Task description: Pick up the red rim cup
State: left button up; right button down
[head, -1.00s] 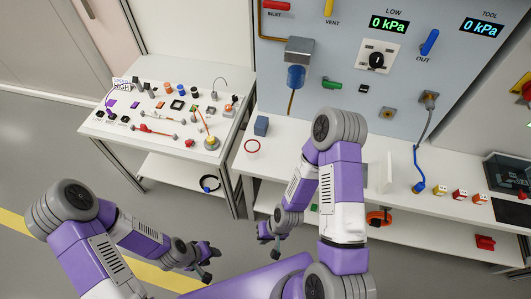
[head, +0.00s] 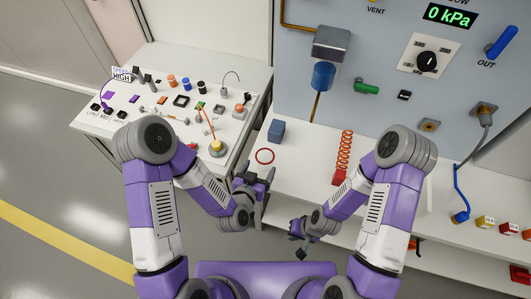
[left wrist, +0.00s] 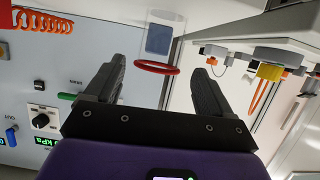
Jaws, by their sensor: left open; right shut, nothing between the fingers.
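In the left wrist view the red rim (left wrist: 157,68) lies between the fingers, near the tips. My left gripper (head: 256,176) is open, just on the near side of the cup at the counter's front edge. It also shows in the left wrist view (left wrist: 160,66), with nothing gripped. My right gripper (head: 299,236) is shut and empty, lower and to the right, in front of the counter.
A blue block (head: 276,131) stands behind the cup. A red coiled hose (head: 345,152) is to the right, and a blue cylinder (head: 322,76) hangs from the panel above. The left table (head: 150,120) holds many small parts.

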aim_at(264, 158)
pick_arm(q)
jog(key=shift+w+d+r, duration=0.1)
jog(key=shift+w+r, duration=0.15)
jog(key=shift+w, duration=0.2)
jog(key=shift+w+t+b, duration=0.25)
jog(key=shift+t+b, duration=0.05)
jog(key=shift+b, duration=0.25)
jog(key=shift+w+d+b, duration=0.2)
jog(key=shift+w+b, duration=0.05)
jog(key=shift+b, duration=0.7)
jog(key=shift+w+d+f+b, duration=0.15)
jog(key=shift+w+b, duration=0.25)
jog(key=shift+b, duration=0.25)
jog(key=shift+b+x, duration=0.45)
jog(key=shift+x, duration=2.15)
jog(key=c, duration=1.1)
